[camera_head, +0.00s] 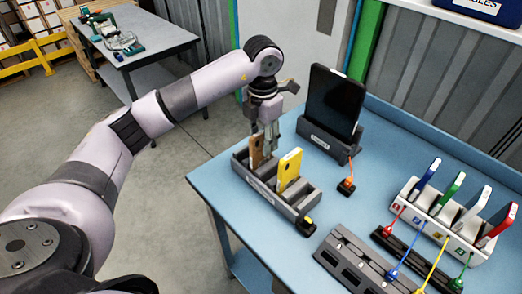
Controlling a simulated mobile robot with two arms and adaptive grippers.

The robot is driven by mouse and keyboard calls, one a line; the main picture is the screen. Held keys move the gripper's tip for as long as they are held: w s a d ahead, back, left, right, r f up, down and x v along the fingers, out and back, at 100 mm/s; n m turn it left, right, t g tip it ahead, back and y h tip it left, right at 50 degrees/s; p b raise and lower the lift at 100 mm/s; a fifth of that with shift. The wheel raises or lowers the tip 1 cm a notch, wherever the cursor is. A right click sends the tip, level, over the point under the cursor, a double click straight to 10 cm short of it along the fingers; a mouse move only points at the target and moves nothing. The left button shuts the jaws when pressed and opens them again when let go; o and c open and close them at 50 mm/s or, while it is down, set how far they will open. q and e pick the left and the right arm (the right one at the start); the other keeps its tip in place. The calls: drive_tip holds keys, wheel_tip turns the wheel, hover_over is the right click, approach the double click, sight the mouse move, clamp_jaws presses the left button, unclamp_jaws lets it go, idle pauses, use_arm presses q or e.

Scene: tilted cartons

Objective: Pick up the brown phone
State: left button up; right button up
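The brown phone (256,151) stands upright in the leftmost part of a dark grey slotted phone rack (270,195) on the blue table. My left gripper (266,140) points down right at the brown phone's upper part, its fingers overlapping it in the picture. I cannot tell whether the fingers are open around it or shut on it. A yellow phone (289,168) stands in the same rack, just right of the brown one. My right gripper is not in view.
A dark tablet (334,100) stands in a dock behind the rack. A white holder (440,225) with several coloured devices stands at the right. A dark slotted block (357,262) and coloured cable plugs lie in front. The blue table (212,179) is bare left of the rack.

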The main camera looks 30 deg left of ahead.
sight(261, 152)
use_arm(q)
wheel_tip(261, 152, down, 5)
drive_tip(key=shift+s+a+r+p, duration=0.1)
drive_tip(key=shift+p, duration=1.1)
drive_tip(key=shift+f, duration=0.35)
drive_tip(key=shift+c, duration=0.5)
clamp_jaws()
drive_tip(key=shift+r, duration=0.1)
